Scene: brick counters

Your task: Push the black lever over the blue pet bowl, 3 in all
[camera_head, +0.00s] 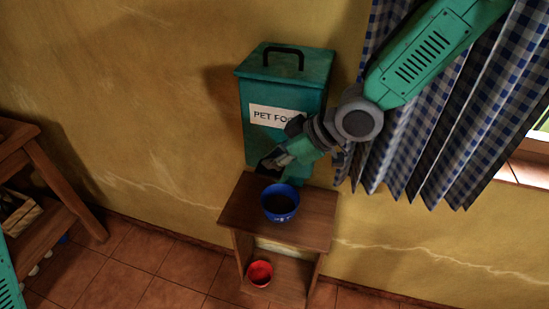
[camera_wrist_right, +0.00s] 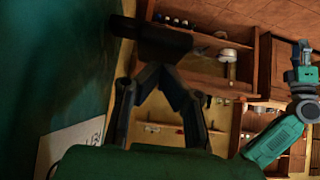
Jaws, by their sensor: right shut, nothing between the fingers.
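The teal pet food dispenser (camera_head: 285,85) stands against the wall with a white label. The blue pet bowl (camera_head: 280,201) sits below its front on a small wooden stand and holds dark contents. The black lever (camera_head: 266,165) is at the dispenser's lower front, mostly hidden by my right gripper (camera_head: 280,159). In the right wrist view the lever (camera_wrist_right: 150,36) is a dark bar just ahead of my right fingertips (camera_wrist_right: 157,72), which are shut and empty. I cannot tell whether they touch it. My left gripper (camera_wrist_right: 303,62) is small at the right edge, its jaws unclear.
The wooden stand (camera_head: 235,215) has a red bowl (camera_head: 260,273) on its lower level. A checked curtain (camera_head: 430,140) hangs to the right, close behind my right arm. A wooden shelf unit (camera_head: 45,180) is at the left. The floor between is clear.

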